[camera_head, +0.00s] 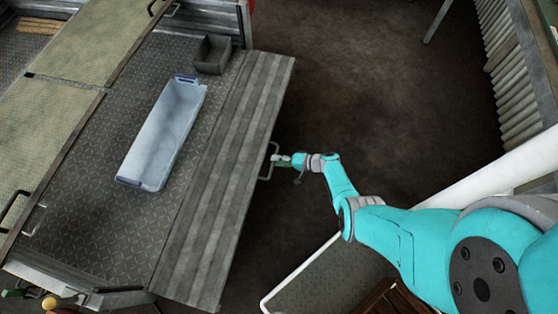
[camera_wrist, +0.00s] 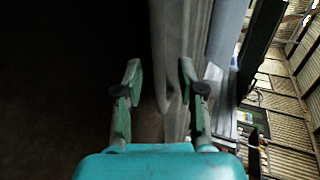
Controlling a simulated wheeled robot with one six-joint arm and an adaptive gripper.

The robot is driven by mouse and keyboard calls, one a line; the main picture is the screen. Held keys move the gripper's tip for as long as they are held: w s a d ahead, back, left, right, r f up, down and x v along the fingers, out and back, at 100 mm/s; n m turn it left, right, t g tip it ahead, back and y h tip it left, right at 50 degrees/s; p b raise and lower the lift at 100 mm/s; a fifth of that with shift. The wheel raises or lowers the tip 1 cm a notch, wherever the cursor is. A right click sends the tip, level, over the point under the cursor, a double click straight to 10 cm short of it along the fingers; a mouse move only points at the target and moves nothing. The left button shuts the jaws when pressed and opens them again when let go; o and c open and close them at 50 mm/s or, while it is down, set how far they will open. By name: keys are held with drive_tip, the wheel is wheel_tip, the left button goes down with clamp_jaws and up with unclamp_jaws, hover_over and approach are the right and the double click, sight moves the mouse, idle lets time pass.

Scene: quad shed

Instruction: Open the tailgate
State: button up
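The tailgate (camera_head: 232,180) is a grey ribbed metal panel along the right edge of the trailer bed in the head view. It slants outward from the bed's edge; its exact angle is hard to tell. A thin metal handle (camera_head: 265,172) stands out from its outer side. My gripper (camera_head: 276,160) is at this handle. In the wrist view its two green fingers (camera_wrist: 160,72) are apart, with a grey metal edge of the tailgate (camera_wrist: 170,50) between and beyond them. Whether the fingers touch the handle cannot be seen.
A pale blue bin (camera_head: 160,135) and a small grey box (camera_head: 212,55) are on the trailer bed (camera_head: 105,225). Bare dark floor (camera_head: 370,80) lies to the right. A white-edged panel (camera_head: 330,275) and a brown slatted object (camera_head: 393,300) are below my arm.

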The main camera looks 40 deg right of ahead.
drive_tip(key=shift+d, duration=0.1)
drive_tip(key=v, duration=1.2)
idle(0.4)
